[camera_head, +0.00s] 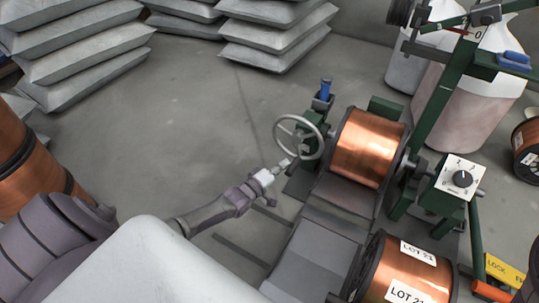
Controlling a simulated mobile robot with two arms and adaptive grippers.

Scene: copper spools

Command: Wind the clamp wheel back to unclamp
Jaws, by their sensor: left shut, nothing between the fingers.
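The clamp wheel (299,137) is a grey spoked handwheel on the left side of the green winding stand, beside a copper spool (368,147) that sits in the stand. My left gripper (285,163) reaches in from the lower left. Its fingers are shut and empty, at the lower left part of the wheel's rim. I cannot tell whether the fingertips touch the rim or pass between the spokes. My right gripper does not show.
A blue-handled part (325,89) stands behind the wheel. A white dial box (461,179) is right of the spool. A copper spool labelled LOT (410,268) lies in front. Stacked grey sacks (275,32) stand at the back. Open floor (190,115) lies left of the wheel.

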